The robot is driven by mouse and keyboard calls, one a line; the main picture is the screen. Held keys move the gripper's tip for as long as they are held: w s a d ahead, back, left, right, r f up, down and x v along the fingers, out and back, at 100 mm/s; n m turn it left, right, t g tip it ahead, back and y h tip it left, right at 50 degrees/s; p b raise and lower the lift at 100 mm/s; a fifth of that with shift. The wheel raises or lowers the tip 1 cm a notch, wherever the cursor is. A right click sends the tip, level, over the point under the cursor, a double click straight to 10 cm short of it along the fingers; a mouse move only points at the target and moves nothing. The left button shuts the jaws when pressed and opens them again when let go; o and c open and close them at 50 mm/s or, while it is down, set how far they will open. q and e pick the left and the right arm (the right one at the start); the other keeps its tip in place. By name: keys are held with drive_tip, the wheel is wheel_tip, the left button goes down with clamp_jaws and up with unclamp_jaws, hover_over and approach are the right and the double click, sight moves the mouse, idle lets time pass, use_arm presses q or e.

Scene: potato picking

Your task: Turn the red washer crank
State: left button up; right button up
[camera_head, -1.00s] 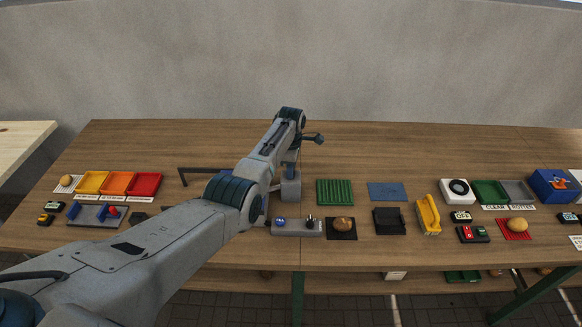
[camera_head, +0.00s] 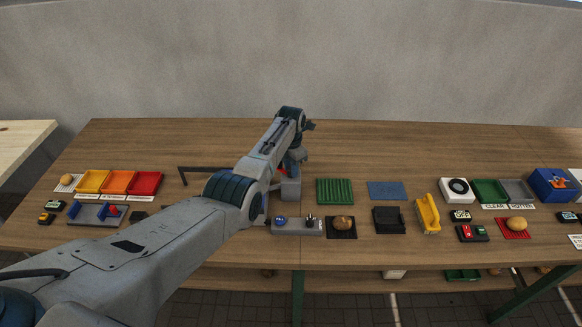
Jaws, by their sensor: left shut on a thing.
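My left arm comes in from the lower left and reaches over the middle of the table. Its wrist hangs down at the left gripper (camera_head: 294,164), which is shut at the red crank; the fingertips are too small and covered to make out. A small red part, the crank (camera_head: 282,172), shows just left of the gripper, mostly hidden by my forearm. A grey block (camera_head: 291,188) stands directly below the gripper. The rest of the washer is hidden behind my arm. My right gripper is not in view.
A grey panel with a blue knob (camera_head: 281,220) and a potato on a black mat (camera_head: 343,223) lie in front. A green ribbed tray (camera_head: 335,191) is to the right. Yellow, orange and red trays (camera_head: 145,183) stand left. The back of the table is clear.

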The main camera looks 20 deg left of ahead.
use_arm(q)
drive_tip(key=shift+w+a+r+n, duration=0.1)
drive_tip(key=shift+r+n, duration=0.1)
drive_tip(key=shift+n, duration=0.3)
drive_tip(key=o, duration=0.7)
drive_tip(key=shift+f, duration=0.1)
wheel_tip(320, 180, up, 11)
drive_tip(key=b, duration=0.3)
